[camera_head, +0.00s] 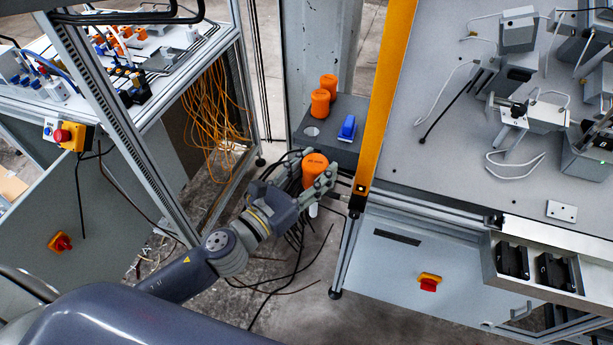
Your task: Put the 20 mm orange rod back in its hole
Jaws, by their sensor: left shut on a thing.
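My left gripper (308,178) is shut on an orange rod (315,164) with dark print on its top. A white lower end of the rod (313,211) shows below the fingers. The rod is in front of a dark grey holder shelf (300,141), nearer to me than the shelf. An empty round hole (312,131) shows in the shelf's top. Two other orange rods (320,104) stand upright in the shelf behind that hole. I cannot read the print on the held rod. My right gripper is out of view.
A blue piece (348,128) stands on the shelf right of the hole. A yellow light curtain post (386,90) rises just right of the shelf. A grey worktable (440,150) with fixtures is further right. Another bench with orange cables (217,105) is at the left.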

